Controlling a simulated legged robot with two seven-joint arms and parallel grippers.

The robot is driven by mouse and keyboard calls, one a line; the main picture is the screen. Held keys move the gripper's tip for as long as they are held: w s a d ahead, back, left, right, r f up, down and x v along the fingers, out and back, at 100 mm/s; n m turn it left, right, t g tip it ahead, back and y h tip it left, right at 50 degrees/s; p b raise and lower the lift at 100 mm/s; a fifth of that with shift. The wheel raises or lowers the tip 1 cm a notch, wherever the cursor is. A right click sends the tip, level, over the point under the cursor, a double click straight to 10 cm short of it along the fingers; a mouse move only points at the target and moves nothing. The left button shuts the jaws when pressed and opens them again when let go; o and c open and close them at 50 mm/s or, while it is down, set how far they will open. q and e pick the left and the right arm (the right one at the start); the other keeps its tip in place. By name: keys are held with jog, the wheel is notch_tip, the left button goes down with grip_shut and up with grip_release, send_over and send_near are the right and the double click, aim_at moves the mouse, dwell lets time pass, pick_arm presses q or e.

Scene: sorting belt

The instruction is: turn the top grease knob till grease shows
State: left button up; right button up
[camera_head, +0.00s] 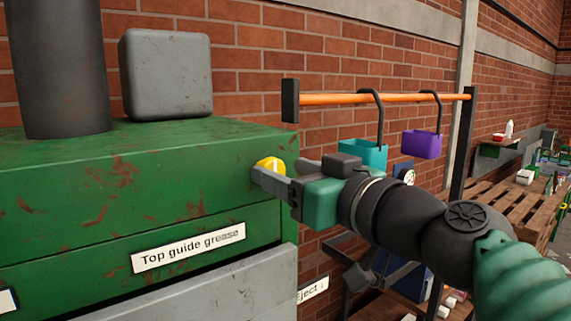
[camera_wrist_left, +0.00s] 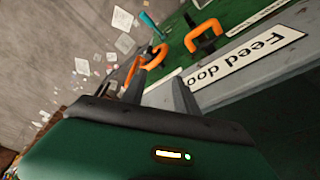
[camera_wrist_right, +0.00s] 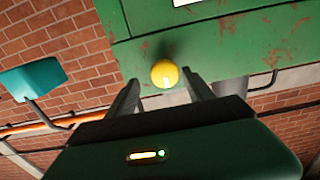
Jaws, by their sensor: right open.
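The yellow grease knob (camera_head: 270,167) sits on the side of the green machine (camera_head: 130,185), near its top right corner, above the "Top guide grease" label (camera_head: 188,247). A pale mark shows on its face. My right gripper (camera_head: 268,172) is at the knob, with its fingers open. In the right wrist view the knob (camera_wrist_right: 165,74) lies between and just beyond the two fingertips; I cannot tell whether they touch it. No grease is visible. My left gripper (camera_wrist_left: 155,90) shows only in the left wrist view, with its fingers apart and nothing between them, near a "Feed door" label (camera_wrist_left: 250,62).
An orange rail (camera_head: 385,98) carries a teal bin (camera_head: 362,153) and a purple bin (camera_head: 422,145) behind my right arm. Orange handles (camera_wrist_left: 205,37) stand near my left gripper. Pale scraps (camera_wrist_left: 124,43) lie on the floor. A wooden pallet table (camera_head: 505,205) is at the right.

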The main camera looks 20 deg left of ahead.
jog(key=shift+d, duration=0.3)
jog(key=shift+c, duration=0.6)
jog(key=shift+s+a, duration=0.35)
jog(key=shift+a, duration=0.55)
jog(key=c, duration=0.7)
jog(key=shift+w+d, duration=0.1)
jog(key=shift+w, duration=0.05)
grip_shut()
pick_arm(q)
jog(key=shift+s+a, duration=0.1)
jog(key=shift+a, duration=0.05)
pick_arm(e)
jog(key=shift+d+f, duration=0.1)
